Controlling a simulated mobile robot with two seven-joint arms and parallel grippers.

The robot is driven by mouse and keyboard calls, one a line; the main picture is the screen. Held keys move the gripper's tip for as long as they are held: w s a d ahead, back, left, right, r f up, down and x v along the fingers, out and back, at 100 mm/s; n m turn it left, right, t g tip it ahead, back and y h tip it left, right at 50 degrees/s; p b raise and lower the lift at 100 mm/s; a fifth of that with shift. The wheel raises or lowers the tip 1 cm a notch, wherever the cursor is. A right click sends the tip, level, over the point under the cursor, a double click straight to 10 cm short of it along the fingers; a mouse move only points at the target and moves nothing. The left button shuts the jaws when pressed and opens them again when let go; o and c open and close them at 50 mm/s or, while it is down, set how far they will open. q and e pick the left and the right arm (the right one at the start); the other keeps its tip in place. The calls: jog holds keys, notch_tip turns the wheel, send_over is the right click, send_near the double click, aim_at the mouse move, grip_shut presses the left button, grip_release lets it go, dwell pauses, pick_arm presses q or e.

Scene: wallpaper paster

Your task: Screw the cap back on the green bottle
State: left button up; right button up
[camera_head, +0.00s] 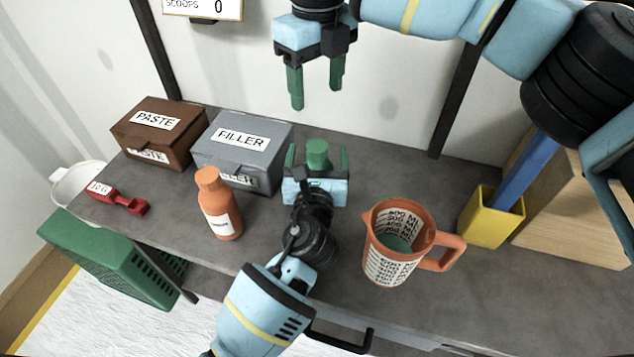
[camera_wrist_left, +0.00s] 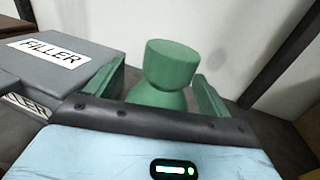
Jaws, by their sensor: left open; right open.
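The green bottle (camera_wrist_left: 158,97) stands between the two fingers of my left gripper (camera_head: 317,158) in the left wrist view. Its green cap (camera_wrist_left: 172,64) sits on top of the neck; I cannot tell how tight it is. In the head view the cap (camera_head: 318,149) shows just behind my left gripper, whose palm hides the bottle's lower body. My left gripper is open, its green fingers on either side of the bottle with gaps showing. My right gripper (camera_head: 317,95) is open and empty, pointing down, high up behind the bottle.
A grey FILLER box (camera_head: 243,150) and brown PASTE box (camera_head: 158,132) stand left of the bottle. An orange bottle (camera_head: 219,205) is front left. An orange measuring jug (camera_head: 396,245) and yellow holder (camera_head: 491,216) stand right. A red scoop (camera_head: 118,198) lies far left.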

pick_arm(q)
jog(key=shift+s, duration=0.15)
jog(key=s, duration=0.7)
jog(key=shift+s+a, duration=0.2)
jog(key=shift+s, duration=0.1)
